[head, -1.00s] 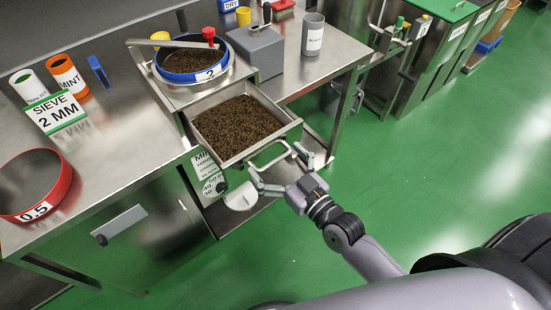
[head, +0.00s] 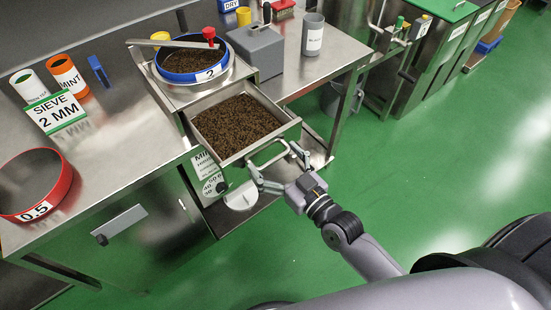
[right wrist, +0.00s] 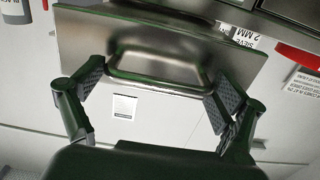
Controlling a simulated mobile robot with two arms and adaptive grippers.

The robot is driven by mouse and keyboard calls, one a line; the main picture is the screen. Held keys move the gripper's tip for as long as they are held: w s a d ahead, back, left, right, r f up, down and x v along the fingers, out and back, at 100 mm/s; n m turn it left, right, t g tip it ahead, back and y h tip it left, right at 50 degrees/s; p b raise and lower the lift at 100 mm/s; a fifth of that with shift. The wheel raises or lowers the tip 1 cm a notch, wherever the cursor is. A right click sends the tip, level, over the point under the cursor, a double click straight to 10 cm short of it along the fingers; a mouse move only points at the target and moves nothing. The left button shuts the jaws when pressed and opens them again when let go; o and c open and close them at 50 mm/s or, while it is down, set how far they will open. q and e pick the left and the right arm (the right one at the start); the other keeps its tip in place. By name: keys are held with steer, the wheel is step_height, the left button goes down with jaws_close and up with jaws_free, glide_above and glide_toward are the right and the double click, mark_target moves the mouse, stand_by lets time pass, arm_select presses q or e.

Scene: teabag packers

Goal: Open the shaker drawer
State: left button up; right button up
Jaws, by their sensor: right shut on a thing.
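The shaker drawer (head: 290,132) is a steel tray full of brown tea. It stands pulled out below the blue-rimmed sieve (head: 192,76) on the shaker, with its top uncovered. Its looped metal handle (head: 268,153) is on the front; the right wrist view shows the steel front (right wrist: 230,62) and the handle (right wrist: 160,84) close up. My right gripper (head: 276,168) has its two fingers spread along the handle, one at each end, and holds it. In the right wrist view the fingers (right wrist: 155,88) also flank the handle. My left gripper is out of view.
The steel bench (head: 115,110) carries a red 0.5 sieve (head: 62,195), a SIEVE 2 MM sign (head: 55,112), a grey box (head: 258,50) and a grey cup (head: 313,36). A white round object (head: 240,197) lies below the drawer. Green floor to the right is open.

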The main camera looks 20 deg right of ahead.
mark_target(267, 151)
steer(key=x, duration=0.4)
steer(key=shift+f, duration=0.1)
steer(key=o, duration=1.4)
steer(key=shift+d, duration=0.1)
steer(key=shift+o, duration=0.2)
steer(key=shift+s, duration=0.25)
steer(key=shift+s+d+f, duration=0.1)
steer(key=shift+s, duration=0.2)
steer(key=v, duration=1.1)
steer(key=shift+d+r, duration=0.15)
steer(key=shift+r, duration=0.1)
